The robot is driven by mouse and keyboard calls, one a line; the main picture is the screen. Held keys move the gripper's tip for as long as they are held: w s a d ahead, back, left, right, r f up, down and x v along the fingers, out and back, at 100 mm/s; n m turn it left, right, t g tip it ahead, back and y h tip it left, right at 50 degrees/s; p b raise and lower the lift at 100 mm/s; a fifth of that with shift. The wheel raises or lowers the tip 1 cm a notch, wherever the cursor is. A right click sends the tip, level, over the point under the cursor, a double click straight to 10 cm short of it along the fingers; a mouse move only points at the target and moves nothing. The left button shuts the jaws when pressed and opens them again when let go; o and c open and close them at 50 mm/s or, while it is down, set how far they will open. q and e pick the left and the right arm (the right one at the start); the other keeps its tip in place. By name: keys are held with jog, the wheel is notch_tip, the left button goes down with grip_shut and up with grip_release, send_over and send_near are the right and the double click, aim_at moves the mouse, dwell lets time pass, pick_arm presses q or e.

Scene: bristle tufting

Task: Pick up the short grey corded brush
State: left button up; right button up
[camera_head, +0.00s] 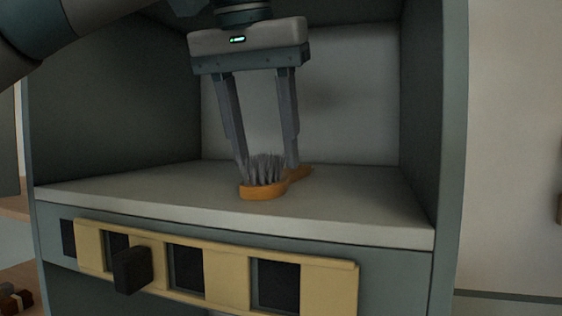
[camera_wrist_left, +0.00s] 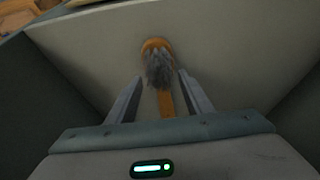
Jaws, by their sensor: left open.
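A short brush with grey bristles and an orange-brown wooden body (camera_head: 262,192) lies on the shelf, bristles up, its handle pointing back and to the right. It also shows in the left wrist view (camera_wrist_left: 158,68), with its handle running down between my fingers. My left gripper (camera_head: 266,166) comes from above and is open, with one finger on each side of the brush, and holds nothing. In the left wrist view the left gripper (camera_wrist_left: 161,85) straddles the brush. I cannot tell whether the fingers touch it. A cord on the brush cannot be made out. My right gripper is not in view.
The light shelf (camera_head: 360,209) sits inside a grey cabinet with a side wall on each side and a back wall. A yellow slotted panel (camera_head: 225,280) with a dark knob (camera_head: 132,270) is below its front edge. The shelf around the brush is clear.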

pick_arm(q)
jog(key=shift+w+d, duration=0.2)
jog(key=shift+w, duration=0.3)
jog(key=shift+w+d+r+p, duration=0.1)
jog(key=shift+w+d+p, duration=0.05)
jog(key=shift+w+p, duration=0.4)
jog(key=shift+w+d+r+p, duration=0.1)
jog(key=shift+w+d+p, duration=0.05)
jog(key=shift+w+p, duration=0.3)
jog(key=shift+w+d+p, duration=0.15)
jog(key=shift+w+p, duration=0.2)
jog(key=shift+w, duration=0.15)
jog(key=shift+x, duration=1.25)
jog(key=shift+w+f, duration=0.25)
jog(key=shift+f, duration=0.25)
jog(key=shift+d, duration=0.1)
